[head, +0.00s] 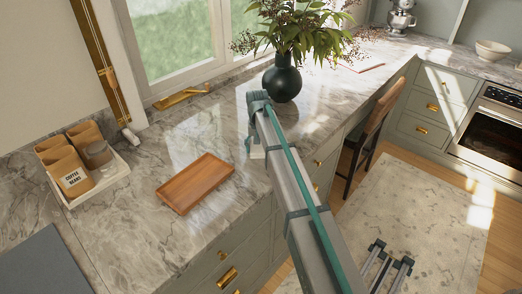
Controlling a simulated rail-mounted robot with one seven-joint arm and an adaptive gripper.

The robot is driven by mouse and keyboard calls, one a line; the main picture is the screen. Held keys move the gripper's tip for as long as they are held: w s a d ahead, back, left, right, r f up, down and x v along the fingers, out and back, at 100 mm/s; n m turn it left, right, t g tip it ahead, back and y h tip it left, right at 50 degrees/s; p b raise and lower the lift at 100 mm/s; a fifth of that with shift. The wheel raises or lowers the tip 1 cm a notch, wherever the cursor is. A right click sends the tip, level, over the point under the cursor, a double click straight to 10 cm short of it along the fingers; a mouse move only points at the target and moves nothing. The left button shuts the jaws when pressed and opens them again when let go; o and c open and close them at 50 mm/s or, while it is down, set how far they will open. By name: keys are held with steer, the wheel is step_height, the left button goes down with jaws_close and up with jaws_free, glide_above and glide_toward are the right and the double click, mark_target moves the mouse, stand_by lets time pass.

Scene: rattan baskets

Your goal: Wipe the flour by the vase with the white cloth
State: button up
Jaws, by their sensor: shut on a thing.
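The dark green vase (283,80) with leafy branches stands on the marble counter near the window. My gripper (250,146) points down at the counter, in front and to the left of the vase, mostly hidden behind my arm. It is shut on the white cloth (257,153), of which a small pale piece shows beside my arm at counter level. I cannot tell whether the cloth touches the counter. No flour can be told apart from the bright sunlight patches on the marble.
A wooden tray (196,183) lies on the counter left of my gripper. A white tray (113,181) with paper bags and a jar stands farther left. A brass object (183,97) lies by the window. A wooden chair (373,139) stands at the counter's right side.

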steer(key=w+a, duration=0.4)
steer(key=a, duration=0.1)
steer(key=shift+w+a, duration=0.2)
steer(key=shift+w, duration=0.2)
step_height(320, 180, up, 8)
steer(key=p, duration=0.3)
steer(key=shift+p, duration=0.4)
